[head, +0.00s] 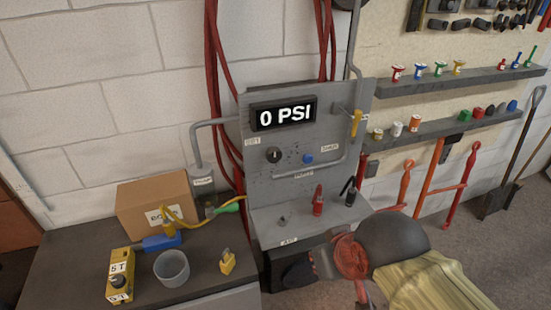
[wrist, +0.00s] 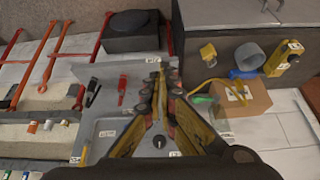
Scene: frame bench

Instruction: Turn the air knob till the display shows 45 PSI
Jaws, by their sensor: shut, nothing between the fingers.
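The display (head: 283,114) on the grey panel reads 0 PSI. Below it are a round black knob (head: 274,155) and a blue button (head: 308,159). A small grey knob (head: 285,220) stands on the panel's ledge, above a label (head: 289,241) that seems to read AIR. In the wrist view the black knob (wrist: 159,142) shows between my fingers. My gripper (wrist: 159,85) is shut and empty, its tips over the ledge in that view; the small knob is not visible there. In the head view my gripper (head: 322,262) is low, in front of the ledge's right part.
A red bottle (head: 318,200) and a black bottle (head: 350,192) stand on the ledge, near my arm. A yellow-handled valve (head: 356,123) is on the panel's right. The left bench holds a cardboard box (head: 155,203), grey cup (head: 172,268), padlock (head: 227,262) and yellow device (head: 120,275).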

